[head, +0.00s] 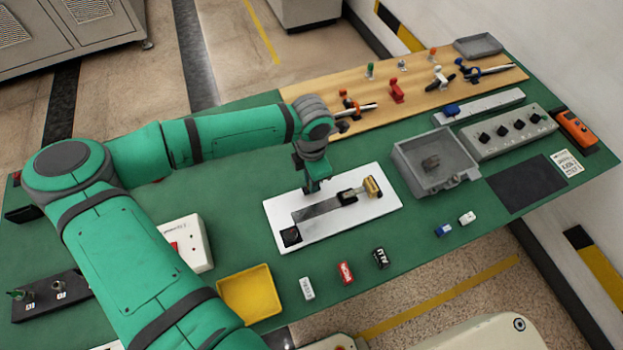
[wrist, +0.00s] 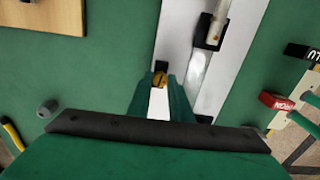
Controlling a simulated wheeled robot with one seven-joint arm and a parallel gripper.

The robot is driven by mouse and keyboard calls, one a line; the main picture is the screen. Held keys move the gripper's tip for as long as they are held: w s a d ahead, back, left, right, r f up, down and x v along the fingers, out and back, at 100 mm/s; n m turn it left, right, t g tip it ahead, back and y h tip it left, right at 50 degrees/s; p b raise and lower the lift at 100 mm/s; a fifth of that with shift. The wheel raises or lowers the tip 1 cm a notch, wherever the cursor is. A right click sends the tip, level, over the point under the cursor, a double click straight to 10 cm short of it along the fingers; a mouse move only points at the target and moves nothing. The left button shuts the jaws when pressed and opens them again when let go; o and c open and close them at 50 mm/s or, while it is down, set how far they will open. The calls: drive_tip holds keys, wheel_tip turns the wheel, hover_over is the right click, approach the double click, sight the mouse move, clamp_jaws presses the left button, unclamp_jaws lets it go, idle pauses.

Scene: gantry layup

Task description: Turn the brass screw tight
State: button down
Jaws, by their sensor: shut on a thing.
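The brass screw (wrist: 159,79) shows in the wrist view as a small round yellow head with a dark slot, between my fingertips. My gripper (wrist: 161,92) is shut on it, one green finger on each side. In the head view my gripper (head: 312,188) points down at the far edge of the white plate (head: 290,234), beside a grey rail. The screw is hidden by the gripper there. The plate also carries a dark block with a brass-coloured end piece (head: 372,187) towards its right end. How deep the screw sits cannot be told.
A grey bin (head: 405,174) stands right of the plate. A yellow tray (head: 248,296) and several small labelled blocks lie in front. A wooden board (head: 450,91) with clamps is behind. A white box with a red switch (head: 190,246) stands left. Green mat around the plate is mostly clear.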

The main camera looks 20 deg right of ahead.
drive_tip(key=m, duration=1.1)
drive_tip(key=shift+m, duration=1.8)
drive_tip(key=c, duration=1.6)
unclamp_jaws()
drive_tip(key=shift+r, duration=0.1)
wheel_tip(320, 180, up, 11)
drive_tip(key=shift+f, duration=0.2)
